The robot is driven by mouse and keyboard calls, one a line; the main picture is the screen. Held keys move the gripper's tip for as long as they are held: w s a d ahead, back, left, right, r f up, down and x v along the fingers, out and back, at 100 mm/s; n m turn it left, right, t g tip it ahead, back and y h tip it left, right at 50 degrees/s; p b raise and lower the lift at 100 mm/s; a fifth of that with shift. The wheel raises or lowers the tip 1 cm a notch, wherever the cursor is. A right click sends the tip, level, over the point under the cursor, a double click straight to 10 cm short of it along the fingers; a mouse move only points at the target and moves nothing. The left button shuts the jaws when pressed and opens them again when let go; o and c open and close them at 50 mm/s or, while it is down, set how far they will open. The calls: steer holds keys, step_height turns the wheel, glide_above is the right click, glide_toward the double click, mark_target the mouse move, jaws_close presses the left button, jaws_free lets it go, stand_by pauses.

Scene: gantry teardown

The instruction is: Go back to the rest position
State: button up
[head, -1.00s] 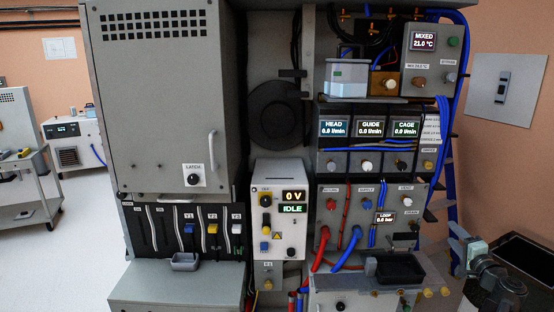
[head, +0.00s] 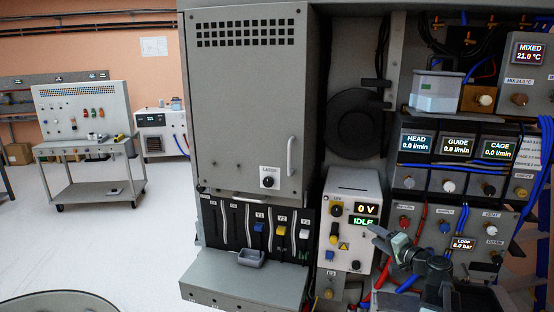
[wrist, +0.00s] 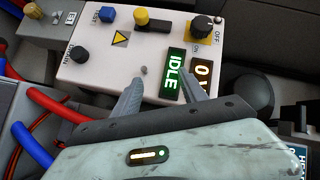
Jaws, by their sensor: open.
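My gripper (head: 373,236) shows at the lower right of the head view, in front of the right edge of the white power box. In the wrist view my gripper (wrist: 163,68) is open and empty, its two fingers apart over the box's face. The power box (head: 350,215) has two displays reading 0 V and IDLE. It also shows in the wrist view (wrist: 105,65), turned, with blue, yellow and black knobs. I cannot tell whether the fingertips touch it. My arm hides part of the panel with the red and blue hoses.
A large grey cabinet (head: 250,110) with a handle stands left of the power box. A grey ledge (head: 240,287) juts out below it. Flow units marked HEAD, GUIDE and CAGE (head: 458,147) are at the right. A trolley (head: 90,150) stands far left, with open floor before it.

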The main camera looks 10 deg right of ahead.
steer(key=w+a+f+n+g+y+p, duration=0.1)
steer(key=a+f+n+g+y, duration=0.15)
steer(key=a, duration=0.95)
steer(key=w+a+f+n+g+y, duration=0.1)
steer(key=a+f+n+g, duration=0.25)
steer(key=a, duration=0.75)
steer(key=s+a+f+n+g+h+p, duration=0.1)
steer(key=s+a+f+n+g, duration=0.2)
steer(key=a, duration=0.4)
steer(key=s+a+f+n+g, duration=0.1)
steer(key=s+a+f+g, duration=0.2)
steer(key=a, duration=0.4)
steer(key=s+d+f+n+g+h, duration=0.1)
steer(key=s+d+f+g+h, duration=0.2)
steer(key=s+d+f+h, duration=0.2)
steer(key=s+d+h, duration=0.1)
steer(key=s+d, duration=0.2)
steer(key=s, duration=0.4)
steer(key=shift+d+f+g+h, duration=0.15)
steer(key=shift+g+h, duration=0.15)
steer(key=shift+h, duration=0.05)
